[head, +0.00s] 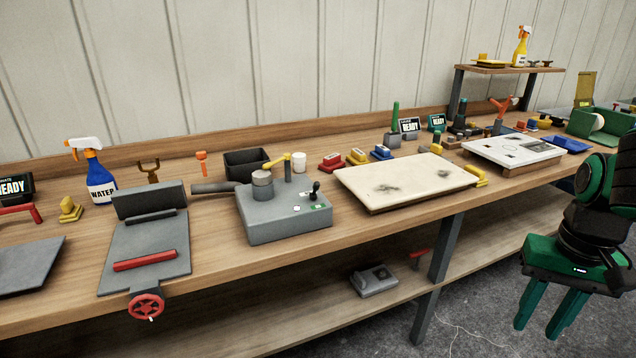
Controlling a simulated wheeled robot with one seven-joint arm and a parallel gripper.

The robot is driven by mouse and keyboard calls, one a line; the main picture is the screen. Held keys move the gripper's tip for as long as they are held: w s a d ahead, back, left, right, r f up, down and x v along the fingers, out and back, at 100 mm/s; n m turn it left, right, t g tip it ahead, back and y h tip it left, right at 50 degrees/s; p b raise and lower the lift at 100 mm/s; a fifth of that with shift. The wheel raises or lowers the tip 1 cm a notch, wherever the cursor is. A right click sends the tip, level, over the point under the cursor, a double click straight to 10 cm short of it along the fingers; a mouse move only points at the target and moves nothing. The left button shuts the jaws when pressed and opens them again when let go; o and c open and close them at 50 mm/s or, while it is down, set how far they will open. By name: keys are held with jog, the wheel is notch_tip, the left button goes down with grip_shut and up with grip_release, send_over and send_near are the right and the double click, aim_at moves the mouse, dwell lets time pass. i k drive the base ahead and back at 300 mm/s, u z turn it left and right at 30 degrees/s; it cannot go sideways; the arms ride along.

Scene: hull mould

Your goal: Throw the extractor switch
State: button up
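A grey machine box (285,222) stands on the bench left of the middle. A small black-knobbed lever (315,190) stands up near its right end, beside small green-and-white labels. A yellow arm and a round grey cylinder are also on its top. No label naming the extractor is readable, so I cannot tell for sure which control is its switch. My gripper (536,328) hangs at the right, in front of the bench and well apart from the box. Its green fingers point down, are spread apart and hold nothing.
A cream board (405,180) and a white panel (512,148) lie right of the box. A grey vice-like fixture with a red handwheel (147,306) is at left. A grey device (374,280) sits on the lower shelf (270,318). Floor in front is clear.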

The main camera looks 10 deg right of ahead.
aim_at(313, 196)
jog(key=z, duration=0.05)
jog(key=i, duration=1)
jog(key=u, duration=0.05)
